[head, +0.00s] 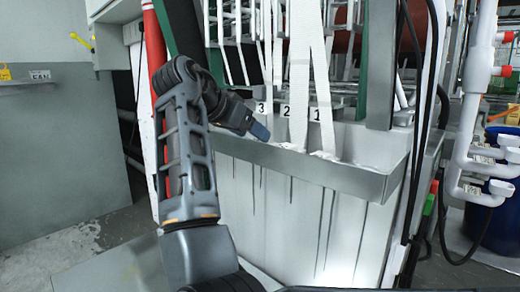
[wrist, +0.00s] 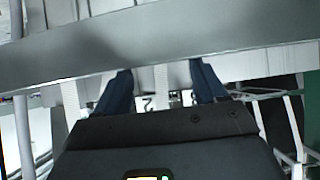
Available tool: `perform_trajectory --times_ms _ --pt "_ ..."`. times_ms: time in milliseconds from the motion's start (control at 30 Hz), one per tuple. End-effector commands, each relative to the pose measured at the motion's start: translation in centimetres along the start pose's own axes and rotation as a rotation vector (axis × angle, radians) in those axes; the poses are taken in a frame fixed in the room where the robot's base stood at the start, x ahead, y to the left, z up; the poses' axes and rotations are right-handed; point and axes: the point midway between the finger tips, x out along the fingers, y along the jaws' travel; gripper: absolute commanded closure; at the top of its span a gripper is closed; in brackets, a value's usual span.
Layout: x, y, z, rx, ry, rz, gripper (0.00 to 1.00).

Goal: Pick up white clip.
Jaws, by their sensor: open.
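I cannot clearly make out a white clip. Small white shapes (head: 365,166) lie in the metal trough, too small to tell whether one is the clip. My gripper (head: 261,132) is at the left part of the trough, close to its front rim, with blue fingertips. In the wrist view my gripper (wrist: 163,84) has its two blue fingers spread apart, with no object held between them. A white strap and a number 2 tag (wrist: 148,102) show behind the gap between the fingers.
The metal trough (head: 320,171) runs across the front of the machine; its rim (wrist: 230,30) crosses the wrist view. White pipes (head: 475,110) and a blue barrel (head: 488,226) stand at the right. Open floor (head: 75,250) lies left.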

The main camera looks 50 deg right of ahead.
Motion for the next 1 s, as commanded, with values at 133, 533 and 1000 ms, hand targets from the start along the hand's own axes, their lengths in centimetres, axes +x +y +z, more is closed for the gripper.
perform_trajectory --times_ms 133,533,1000 --pt "2.4 -0.1 0.3 0.001 -0.001 0.003 0.29" --pt "4.0 -0.1 0.1 0.0 0.0 0.0 0.32" --pt "4.0 -0.1 0.2 0.0 0.0 0.0 0.77"
